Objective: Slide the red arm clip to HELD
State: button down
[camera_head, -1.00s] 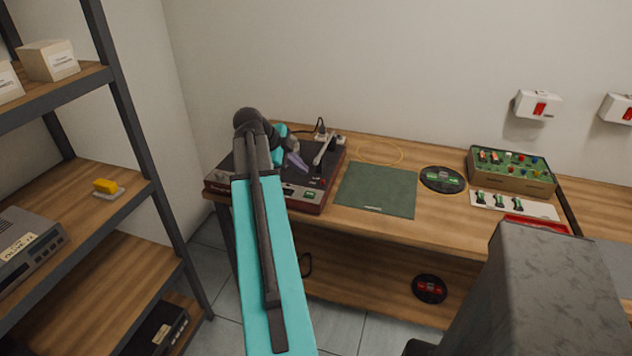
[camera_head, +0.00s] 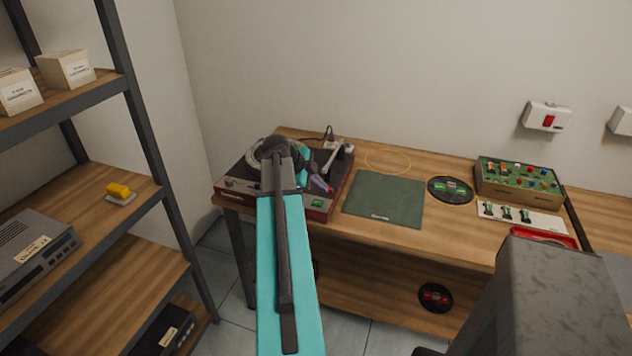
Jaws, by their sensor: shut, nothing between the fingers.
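The turntable (camera_head: 236,187), with a dark top and a reddish-brown front, stands at the left end of the wooden bench. Its pale tonearm (camera_head: 334,155) lies along the right side of the deck. My gripper (camera_head: 321,185) is shut and empty, over the front right part of the deck, just in front of the tonearm. The red arm clip is too small to make out clearly; a tiny red spot shows close to my fingertips. My arm hides much of the platter. I cannot tell whether the fingers touch anything, nor read any HELD mark.
A green mat (camera_head: 384,199) and a dark record (camera_head: 450,189) lie to the right of the turntable. A green-topped box with coloured knobs (camera_head: 518,182) stands farther right. A metal shelf (camera_head: 152,130) stands at the left. The wall is close behind the bench.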

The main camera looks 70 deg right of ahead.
jog(key=shift+x, duration=1.25)
jog(key=shift+w+d+b, duration=0.15)
jog(key=shift+d+b, duration=0.6)
jog(key=shift+d, duration=0.75)
jog(key=shift+r, duration=0.2)
jog(key=shift+w+a+r, duration=0.1)
jog(key=shift+r, duration=0.1)
jog(key=p+v, duration=0.2)
jog(key=v, duration=0.7)
jog(key=shift+a, duration=0.25)
